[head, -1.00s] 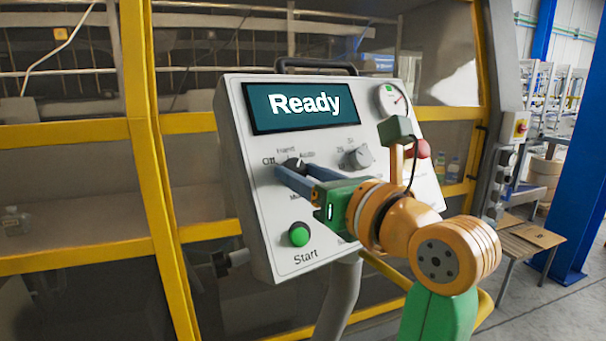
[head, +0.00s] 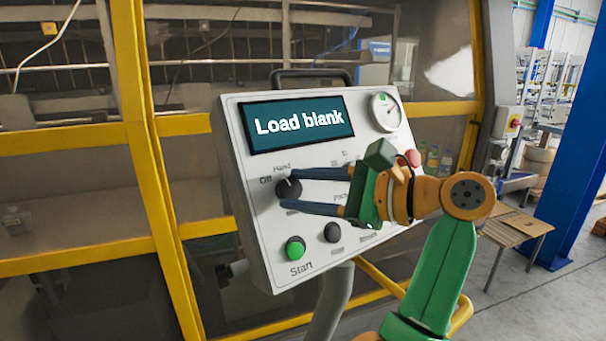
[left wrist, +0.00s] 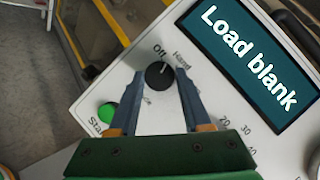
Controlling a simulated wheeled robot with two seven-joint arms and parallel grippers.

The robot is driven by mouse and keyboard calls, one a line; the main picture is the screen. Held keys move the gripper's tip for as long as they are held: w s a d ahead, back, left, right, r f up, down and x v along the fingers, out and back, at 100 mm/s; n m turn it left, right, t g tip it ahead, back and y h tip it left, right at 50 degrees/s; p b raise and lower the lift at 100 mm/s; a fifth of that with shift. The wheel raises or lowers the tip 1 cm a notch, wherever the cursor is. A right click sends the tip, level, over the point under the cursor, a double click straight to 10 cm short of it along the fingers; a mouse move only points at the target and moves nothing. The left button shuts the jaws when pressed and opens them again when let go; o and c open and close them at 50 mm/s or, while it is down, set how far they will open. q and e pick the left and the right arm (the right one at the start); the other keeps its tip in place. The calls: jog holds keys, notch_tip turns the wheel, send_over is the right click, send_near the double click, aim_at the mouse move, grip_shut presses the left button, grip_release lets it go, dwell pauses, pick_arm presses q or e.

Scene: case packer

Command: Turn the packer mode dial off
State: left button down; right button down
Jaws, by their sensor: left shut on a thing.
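The mode dial (head: 288,188) is a round black knob on the sloped white control panel (head: 240,215). It also shows in the left wrist view (left wrist: 157,76). Labels "Off" and "Hand" stand near its upper edge. Its white mark points roughly up, near "Hand" in the head view; its exact setting is hard to tell. My left gripper (head: 289,194) has its two blue fingers on opposite sides of the dial and is shut on it. In the left wrist view the fingertips (left wrist: 160,80) flank the knob. My right gripper is not in view.
A screen (head: 298,122) reads "Load blank". A green Start button (head: 295,248) and a black button (head: 332,232) sit below the dial. A gauge (head: 386,112) is at the panel's top right. A yellow-framed machine (head: 150,150) stands behind.

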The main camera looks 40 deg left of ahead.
pick_arm(q)
jog(key=n+h+p, duration=0.1)
jog(key=n, duration=0.1)
jog(key=n+g+h+p, duration=0.1)
jog(key=n+p, duration=0.1)
jog(key=shift+w+r, duration=0.1)
jog(key=shift+r, duration=0.25)
jog(key=shift+a+f+n+h+p, duration=0.15)
jog(key=shift+n+h+p, duration=0.55)
jog(key=shift+n+p, duration=0.6)
jog(key=shift+c, duration=2.4)
grip_release()
jog(key=shift+o, duration=0.6)
jog(key=shift+a, duration=0.1)
